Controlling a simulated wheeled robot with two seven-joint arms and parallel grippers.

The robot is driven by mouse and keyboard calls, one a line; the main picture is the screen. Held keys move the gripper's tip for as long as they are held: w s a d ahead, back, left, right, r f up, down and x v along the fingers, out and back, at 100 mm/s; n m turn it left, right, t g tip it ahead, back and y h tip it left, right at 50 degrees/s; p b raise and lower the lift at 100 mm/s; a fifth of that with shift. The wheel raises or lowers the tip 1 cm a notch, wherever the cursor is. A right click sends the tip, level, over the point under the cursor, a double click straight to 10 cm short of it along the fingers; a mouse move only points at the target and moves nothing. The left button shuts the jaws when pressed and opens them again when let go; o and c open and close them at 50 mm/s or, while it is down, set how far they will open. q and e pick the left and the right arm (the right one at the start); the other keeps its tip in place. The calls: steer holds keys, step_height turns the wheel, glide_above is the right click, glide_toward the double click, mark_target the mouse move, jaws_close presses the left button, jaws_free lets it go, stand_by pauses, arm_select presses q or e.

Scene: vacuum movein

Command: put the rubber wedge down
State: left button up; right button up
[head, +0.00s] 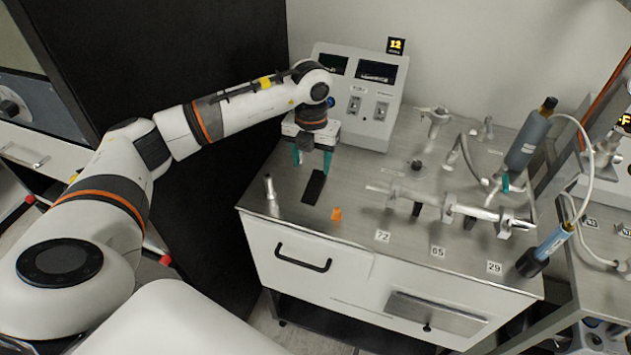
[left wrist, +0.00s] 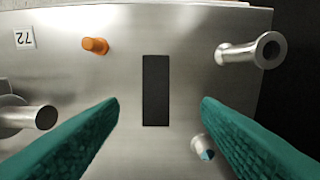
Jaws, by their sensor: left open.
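The rubber wedge, a black flat-looking rectangular piece (head: 314,187), lies on the steel worktop near its left front. In the left wrist view the wedge (left wrist: 156,90) shows as a dark upright rectangle near the middle. My left gripper (head: 311,168) is over the worktop, pointing down at the wedge, with its teal fingers spread. In the left wrist view the fingers of my left gripper (left wrist: 160,103) stand either side of the wedge with clear gaps, and nothing is held. The height of the fingertips above the worktop cannot be told. My right gripper is not in view.
A small orange plug (head: 336,213) and a short metal tube fitting (head: 269,186) stand near the wedge. A grey control box (head: 362,97) is behind the gripper. A metal pipe assembly (head: 440,205) and number tags fill the right. The black panel (head: 215,200) stands left.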

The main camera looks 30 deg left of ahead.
mark_target(314, 186)
arm_select(q)
steer(key=shift+f, duration=0.9)
steer(key=f+p, duration=0.1)
steer(key=f, duration=0.1)
steer(key=f+p, duration=0.1)
steer(key=f, duration=0.2)
steer(key=shift+w+d, duration=0.1)
steer(key=shift+d, duration=0.1)
steer(key=shift+f, duration=0.2)
steer(key=shift+r, duration=0.1)
steer(key=c, duration=1.2)
